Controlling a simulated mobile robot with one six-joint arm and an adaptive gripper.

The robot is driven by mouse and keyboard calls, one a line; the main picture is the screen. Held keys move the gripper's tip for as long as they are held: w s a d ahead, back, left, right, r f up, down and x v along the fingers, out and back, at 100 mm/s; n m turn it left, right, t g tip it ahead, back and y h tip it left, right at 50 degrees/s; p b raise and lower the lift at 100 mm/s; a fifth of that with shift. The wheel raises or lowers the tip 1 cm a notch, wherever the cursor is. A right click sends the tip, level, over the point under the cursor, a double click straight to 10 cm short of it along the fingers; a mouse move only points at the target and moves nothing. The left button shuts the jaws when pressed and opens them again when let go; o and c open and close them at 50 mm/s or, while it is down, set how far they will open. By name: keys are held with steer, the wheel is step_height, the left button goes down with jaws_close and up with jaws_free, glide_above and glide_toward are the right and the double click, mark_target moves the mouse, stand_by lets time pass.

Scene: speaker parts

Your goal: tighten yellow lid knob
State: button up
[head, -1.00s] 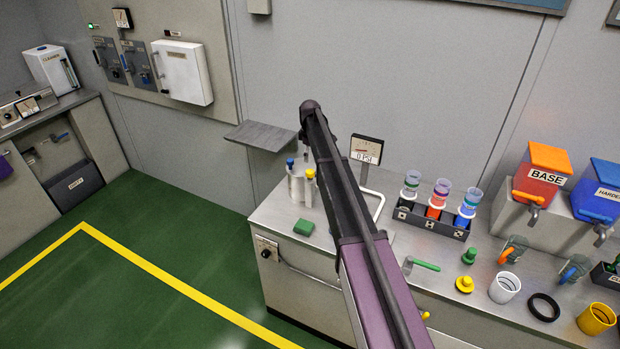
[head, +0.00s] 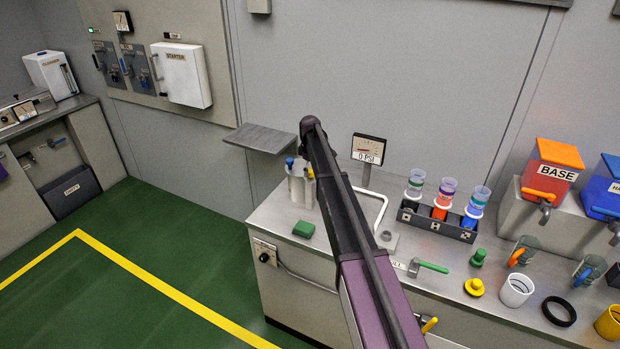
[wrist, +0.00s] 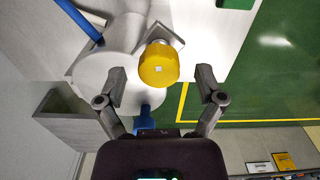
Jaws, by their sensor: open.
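The yellow lid knob (wrist: 158,66) is in the middle of the wrist view, on the lid of a light grey pot (wrist: 105,75). My gripper (wrist: 161,75) is open, with one finger on each side of the knob and visible gaps on both sides. In the head view the pot (head: 298,190) stands at the counter's left back corner. The yellow knob (head: 309,172) shows there only in part beside my arm. My gripper is mostly hidden behind my arm in the head view.
A blue knob (head: 289,162) and a blue rod (wrist: 78,18) are close to the yellow knob. A grey shelf (head: 259,138) juts from the wall near the pot. A gauge (head: 368,148) stands to the right. A green block (head: 303,229) lies in front.

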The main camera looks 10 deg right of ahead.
steer(key=shift+f+b, duration=0.5)
steer(key=shift+f, duration=0.3)
steer(key=c, duration=1.2)
